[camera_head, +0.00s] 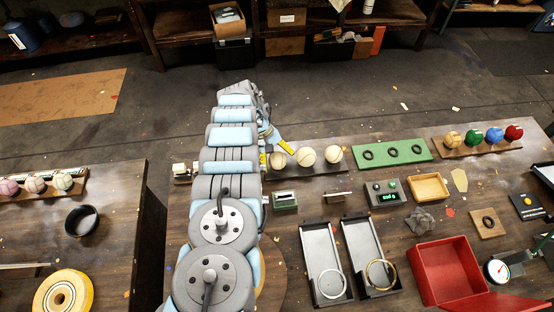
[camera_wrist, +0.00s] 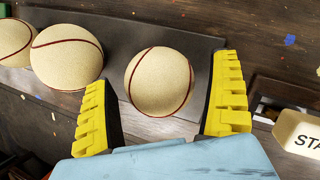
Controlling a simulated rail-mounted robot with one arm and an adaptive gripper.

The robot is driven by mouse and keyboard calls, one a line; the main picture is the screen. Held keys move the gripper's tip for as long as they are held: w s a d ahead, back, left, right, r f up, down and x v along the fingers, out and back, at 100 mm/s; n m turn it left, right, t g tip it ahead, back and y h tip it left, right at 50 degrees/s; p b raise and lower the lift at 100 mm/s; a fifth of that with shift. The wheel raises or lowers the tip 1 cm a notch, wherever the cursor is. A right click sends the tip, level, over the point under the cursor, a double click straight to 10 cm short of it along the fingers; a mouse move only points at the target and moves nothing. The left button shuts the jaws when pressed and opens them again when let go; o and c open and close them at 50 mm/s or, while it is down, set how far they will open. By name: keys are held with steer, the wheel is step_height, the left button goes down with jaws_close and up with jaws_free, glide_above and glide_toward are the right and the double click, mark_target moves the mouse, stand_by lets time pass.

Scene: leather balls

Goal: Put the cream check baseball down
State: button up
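Three cream balls with dark red seams sit in a row on a dark rack (camera_head: 312,170). The left ball (camera_head: 278,161), middle ball (camera_head: 306,157) and right ball (camera_head: 333,154) show in the head view; a check pattern cannot be made out. In the wrist view one cream ball (camera_wrist: 160,82) lies between the yellow fingertips of my gripper (camera_wrist: 165,105), with a gap on either side. It appears to rest on the rack. My gripper is open around it. Two other balls, the nearer one (camera_wrist: 67,57) and one at the edge (camera_wrist: 14,42), are left of the fingers.
A green board with dark rings (camera_head: 392,152) and a rack of coloured balls (camera_head: 478,144) stand to the right. Trays (camera_head: 324,250), a red box (camera_head: 446,268) and a small display unit (camera_head: 385,193) are nearer. A white lettered block (camera_wrist: 297,132) is close to the right finger.

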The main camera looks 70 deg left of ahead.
stand_by(0.3)
steer(key=shift+r+p, duration=0.3)
steer(key=shift+r, duration=0.1)
steer(key=v, duration=1.1)
steer(key=shift+a+r, duration=0.25)
steer(key=shift+s, duration=0.1)
